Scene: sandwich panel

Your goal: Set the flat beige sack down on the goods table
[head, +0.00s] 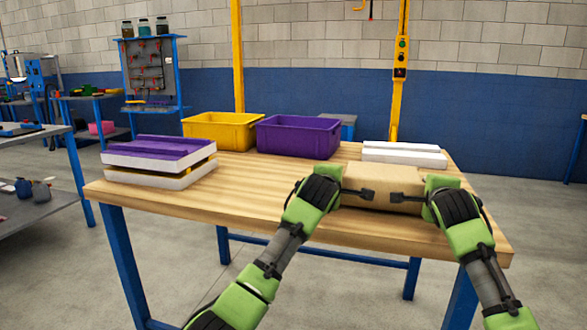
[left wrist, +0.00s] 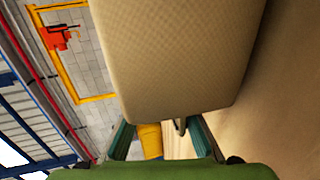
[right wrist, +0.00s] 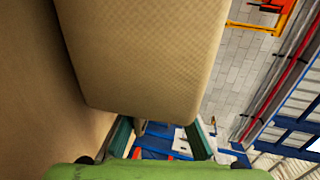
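The flat beige sack (head: 378,180) is a box-like bundle, roughly level, over the right part of the wooden goods table (head: 265,200). My left gripper (head: 352,193) is at its left end and my right gripper (head: 402,197) at its right end, each with a dark finger along the front face. The sack fills much of the left wrist view (left wrist: 185,60) and the right wrist view (right wrist: 145,55), hiding the fingertips. Finger sides show apart below it, but their closure on the sack is unclear. I cannot tell whether its underside touches the tabletop.
A white slab stack (head: 405,155) lies just behind the sack. A purple bin (head: 298,138) and a yellow bin (head: 220,132) stand at the table's back. A purple-and-white stack (head: 160,160) is at the left. The table's middle is clear. A yellow post (head: 398,75) rises behind.

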